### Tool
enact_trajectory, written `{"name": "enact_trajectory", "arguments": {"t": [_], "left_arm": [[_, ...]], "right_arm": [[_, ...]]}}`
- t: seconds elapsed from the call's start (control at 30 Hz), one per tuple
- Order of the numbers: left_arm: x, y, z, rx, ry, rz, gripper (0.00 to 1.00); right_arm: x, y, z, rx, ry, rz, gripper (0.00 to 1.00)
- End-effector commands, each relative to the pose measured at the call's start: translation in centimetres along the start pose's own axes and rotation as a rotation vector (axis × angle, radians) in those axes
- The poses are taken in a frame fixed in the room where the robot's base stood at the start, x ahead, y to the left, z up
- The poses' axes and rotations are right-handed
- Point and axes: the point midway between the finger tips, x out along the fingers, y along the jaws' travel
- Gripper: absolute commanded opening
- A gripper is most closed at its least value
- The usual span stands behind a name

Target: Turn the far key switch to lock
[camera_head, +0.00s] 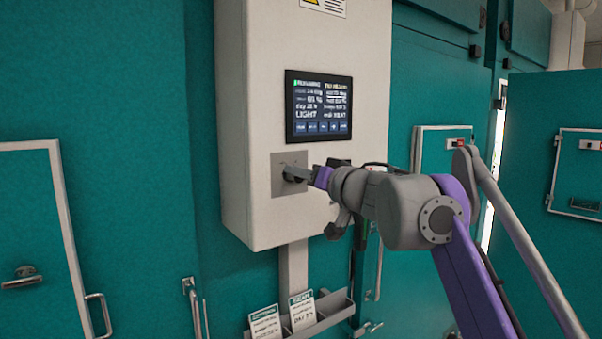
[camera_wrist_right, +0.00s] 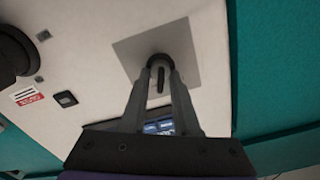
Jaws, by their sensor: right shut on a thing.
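The key switch (camera_wrist_right: 158,62) is a dark round knob with a slim key on a square grey metal plate (camera_head: 282,189), low on the front of a pale control box. The plate also shows in the right wrist view (camera_wrist_right: 186,42). My right gripper (camera_head: 291,174) reaches in from the right and is shut on the switch. In the right wrist view, its two fingers (camera_wrist_right: 160,73) lie on either side of the key. The fingers hide part of the switch in the head view, and I cannot read any lock marking. My left gripper is out of view.
The control box (camera_head: 250,110) carries a lit screen (camera_head: 319,105) just above the plate. A grey holder (camera_head: 335,308) with cards hangs below. Teal chamber doors with handles (camera_head: 23,277) stand to the left, and more teal doors stand to the right.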

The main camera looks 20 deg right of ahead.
Motion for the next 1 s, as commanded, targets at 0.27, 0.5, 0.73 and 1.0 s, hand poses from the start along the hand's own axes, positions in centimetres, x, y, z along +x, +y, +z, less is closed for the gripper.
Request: {"name": "enact_trajectory", "arguments": {"t": [0.27, 0.5, 0.73, 1.0], "left_arm": [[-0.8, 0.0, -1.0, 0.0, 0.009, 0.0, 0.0], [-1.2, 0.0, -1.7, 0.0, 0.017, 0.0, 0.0], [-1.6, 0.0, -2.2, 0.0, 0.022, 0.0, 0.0], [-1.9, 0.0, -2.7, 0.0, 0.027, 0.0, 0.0]], "right_arm": [[0.0, -0.3, -0.2, -0.227, 0.001, -0.001, 0.0], [0.0, -0.5, -0.1, -0.455, 0.002, -0.001, 0.0], [0.0, -0.6, -0.1, -0.659, 0.002, -0.001, 0.0], [0.0, -0.6, 0.1, -0.839, 0.002, 0.0, 0.0]]}}
